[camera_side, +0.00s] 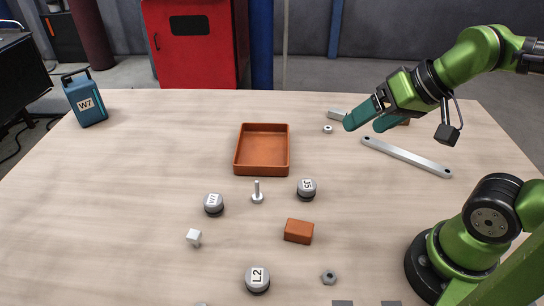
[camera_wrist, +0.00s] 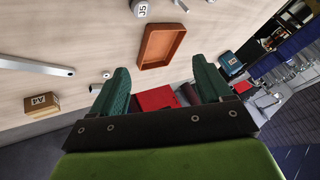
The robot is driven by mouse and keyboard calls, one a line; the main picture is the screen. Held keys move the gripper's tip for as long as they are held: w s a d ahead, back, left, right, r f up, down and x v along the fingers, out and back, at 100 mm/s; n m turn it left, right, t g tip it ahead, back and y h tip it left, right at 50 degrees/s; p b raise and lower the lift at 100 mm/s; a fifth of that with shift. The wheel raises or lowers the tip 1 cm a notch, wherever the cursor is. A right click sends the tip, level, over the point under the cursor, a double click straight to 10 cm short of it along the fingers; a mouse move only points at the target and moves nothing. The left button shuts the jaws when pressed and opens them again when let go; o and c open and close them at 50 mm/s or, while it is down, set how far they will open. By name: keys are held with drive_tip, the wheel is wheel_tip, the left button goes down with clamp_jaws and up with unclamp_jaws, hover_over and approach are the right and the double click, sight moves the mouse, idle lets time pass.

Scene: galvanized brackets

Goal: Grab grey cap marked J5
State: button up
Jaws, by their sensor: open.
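The grey cap marked J5 (camera_side: 307,189) stands on the table just below and right of the orange tray (camera_side: 236,164). In the wrist view the J5 cap (camera_wrist: 140,9) is at the top edge, partly cut off. My gripper (camera_side: 366,123) is open and empty, raised above the table's right side, up and right of the cap. In the wrist view my gripper's (camera_wrist: 160,72) two green fingers are spread wide with nothing between them. Two similar grey caps stand nearby: one (camera_side: 213,204) to the left, its label hard to read, and one marked L2 (camera_side: 257,280) nearer the front.
A bolt (camera_side: 257,194) stands head-down left of J5. An orange block (camera_side: 299,232) lies in front, with a white cube (camera_side: 194,237) and a nut (camera_side: 329,278). A long metal bar (camera_side: 405,157) lies right. A blue W7 container (camera_side: 86,100) stands far left. The tray is empty.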

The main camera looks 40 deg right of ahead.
drive_tip(key=shift+f, duration=0.1)
drive_tip(key=m+g+h, duration=0.1)
drive_tip(key=g, duration=0.6)
hover_over(307, 184)
drive_tip(key=d, duration=0.1)
wheel_tip(307, 184, down, 18)
drive_tip(key=shift+r, duration=0.1)
drive_tip(key=shift+a+f, duration=0.15)
drive_tip(key=shift+f, duration=0.85)
drive_tip(key=shift+a+f, duration=0.2)
drive_tip(key=shift+f, duration=0.8)
drive_tip(key=shift+a+f, duration=0.15)
drive_tip(key=shift+f, duration=0.85)
drive_tip(key=c, duration=1.2)
